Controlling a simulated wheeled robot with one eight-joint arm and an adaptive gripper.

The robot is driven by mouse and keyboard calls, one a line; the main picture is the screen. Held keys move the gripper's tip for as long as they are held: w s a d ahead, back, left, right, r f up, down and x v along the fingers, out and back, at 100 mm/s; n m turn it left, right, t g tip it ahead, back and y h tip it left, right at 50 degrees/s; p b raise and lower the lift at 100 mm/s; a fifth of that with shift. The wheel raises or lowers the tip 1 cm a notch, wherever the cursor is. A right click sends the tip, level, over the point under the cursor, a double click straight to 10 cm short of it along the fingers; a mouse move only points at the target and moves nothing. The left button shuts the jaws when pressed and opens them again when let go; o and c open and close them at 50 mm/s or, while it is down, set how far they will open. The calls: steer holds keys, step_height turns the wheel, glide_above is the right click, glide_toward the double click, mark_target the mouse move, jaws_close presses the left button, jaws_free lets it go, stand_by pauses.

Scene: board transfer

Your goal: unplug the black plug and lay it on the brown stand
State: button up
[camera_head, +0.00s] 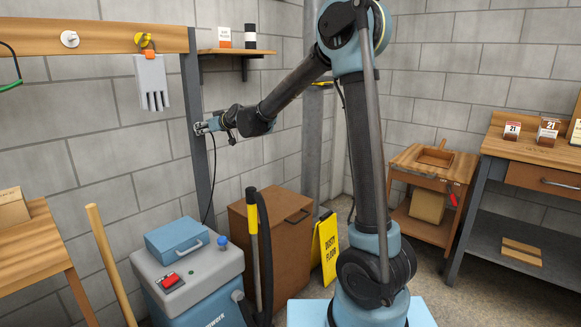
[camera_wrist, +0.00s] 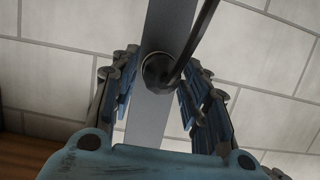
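The black plug (camera_wrist: 157,72) sits against the grey metal post (camera_head: 196,120), seen end-on in the wrist view. Its black cable (camera_head: 214,175) hangs down from there toward the blue-grey machine. My gripper (camera_head: 199,128) is at the post. In the wrist view its two blue fingers (camera_wrist: 158,92) stand on either side of the plug, open, with a narrow gap at the left; contact at the right is unclear. The plug is hidden by my gripper in the head view. A brown cabinet (camera_head: 268,262) stands right of the machine; I cannot tell whether it is the stand meant.
The blue-grey machine (camera_head: 190,272) with a blue case (camera_head: 174,242) stands below my gripper. A yellow floor sign (camera_head: 328,248) stands right of the cabinet. A small wooden table (camera_head: 411,163) and a workbench (camera_head: 530,152) are at the right. A shelf (camera_head: 236,51) hangs above my forearm.

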jaws_close()
steer(key=shift+s+d, duration=0.9)
steer(key=shift+d, duration=0.25)
stand_by(0.5)
steer(key=shift+s+d, duration=1.45)
steer(key=shift+d, duration=0.2)
steer(key=w+d+f+m+t+h, duration=0.15)
steer(key=w+d+f, duration=0.3)
steer(key=d, duration=0.65)
steer(key=w+d+f+m+t+h, duration=0.15)
steer(key=w+d+f, duration=0.35)
steer(key=d, duration=0.7)
steer(key=w+d+f+m+t+h, duration=0.1)
steer(key=w+d+f+m+h, duration=0.15)
steer(key=d+f, duration=0.6)
steer(key=d+f+h, duration=0.1)
steer(key=d+f, duration=0.1)
steer(key=d, duration=1.5)
steer(key=shift+s+m+t, duration=0.3)
steer(key=shift+s+m, duration=0.1)
steer(key=shift+m, duration=0.05)
steer(key=shift+h, duration=0.25)
